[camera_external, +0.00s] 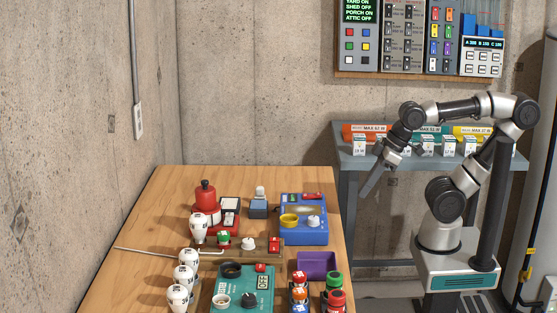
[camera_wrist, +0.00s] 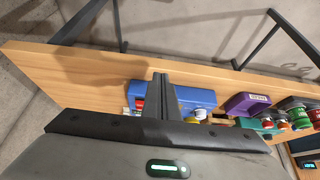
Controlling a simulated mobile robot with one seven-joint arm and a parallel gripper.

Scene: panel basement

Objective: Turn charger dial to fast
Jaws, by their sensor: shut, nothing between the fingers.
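No label that reads charger or fast is legible. On the wooden table (camera_external: 150,225) stand a blue device (camera_external: 305,236) with a white knob (camera_external: 313,221) and a yellow ring, and a teal box (camera_external: 228,303) with a dark dial (camera_external: 249,300) and an OFF display. I cannot tell which is the charger. My gripper (camera_external: 368,188) is shut and empty, pointing down to the right of the table, apart from both devices. In the wrist view its closed fingers (camera_wrist: 162,95) overlap the blue device (camera_wrist: 190,98), hiding part of it; the teal box there is mostly hidden.
A red device (camera_external: 212,216), a wooden strip with small parts, white bulbs (camera_external: 186,274), a purple tray (camera_external: 331,261) and red and green jars crowd the table. A grey shelf with boxes (camera_external: 427,146) stands behind my arm. Control panels (camera_external: 405,40) hang above. The table's left side is mostly clear.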

